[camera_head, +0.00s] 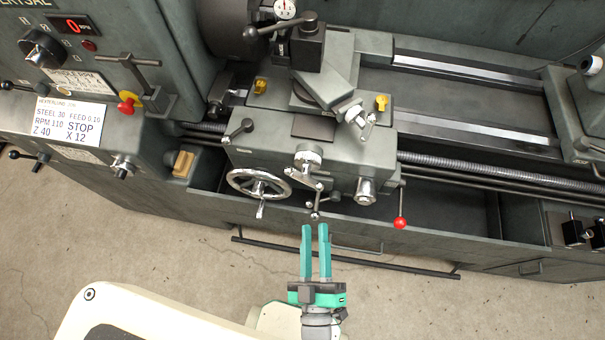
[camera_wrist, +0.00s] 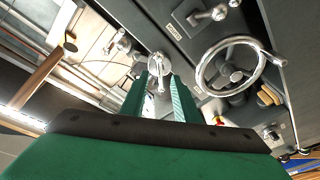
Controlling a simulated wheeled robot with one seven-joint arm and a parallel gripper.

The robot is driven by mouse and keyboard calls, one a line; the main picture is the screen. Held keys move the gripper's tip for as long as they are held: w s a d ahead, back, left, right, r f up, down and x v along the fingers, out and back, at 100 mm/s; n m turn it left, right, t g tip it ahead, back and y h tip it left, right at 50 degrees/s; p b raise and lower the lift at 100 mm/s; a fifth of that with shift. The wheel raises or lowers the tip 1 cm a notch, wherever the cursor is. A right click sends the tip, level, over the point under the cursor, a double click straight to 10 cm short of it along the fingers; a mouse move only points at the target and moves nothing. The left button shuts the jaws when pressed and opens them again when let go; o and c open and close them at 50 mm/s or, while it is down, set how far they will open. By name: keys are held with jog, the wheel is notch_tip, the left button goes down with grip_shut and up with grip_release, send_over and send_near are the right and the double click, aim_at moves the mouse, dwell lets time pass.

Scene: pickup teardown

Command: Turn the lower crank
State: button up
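The lower crank (camera_head: 308,170) is a bright metal ball crank on the front of the lathe's carriage, just right of the handwheel. A small knob-ended lever (camera_head: 315,207) hangs below it. In the wrist view the crank (camera_wrist: 155,68) shows beyond and between my fingertips, partly overlapped by them. My gripper (camera_head: 315,228) has two green fingers, open with a gap and nothing held. In the head view it is below the crank, pointing toward the carriage. Whether the fingertips touch anything is unclear; they appear apart from the crank.
The spoked handwheel (camera_head: 258,184) is left of the crank. A red-knobbed lever (camera_head: 400,222) and a round metal knob (camera_head: 364,190) are to its right. An upper crank (camera_head: 359,120) sits above. A dark horizontal bar (camera_head: 345,259) runs low along the lathe front.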

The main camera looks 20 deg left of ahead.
aim_at(303, 183)
jog(key=w+a+r+n+y, duration=0.1)
jog(key=w+a, duration=0.1)
jog(key=w, duration=0.2)
jog(key=w+a+r+n+y, duration=0.1)
jog(key=w+a+n, duration=0.1)
jog(key=w, duration=0.1)
jog(key=w+a+r+n, duration=0.1)
jog(key=w+a+r, duration=0.1)
jog(key=w, duration=0.2)
jog(key=shift+w+a+y, duration=0.15)
jog(key=shift+w+y, duration=0.15)
jog(key=shift+y, duration=0.1)
jog(key=shift+c, duration=0.7)
jog(key=shift+f, duration=0.1)
grip_shut()
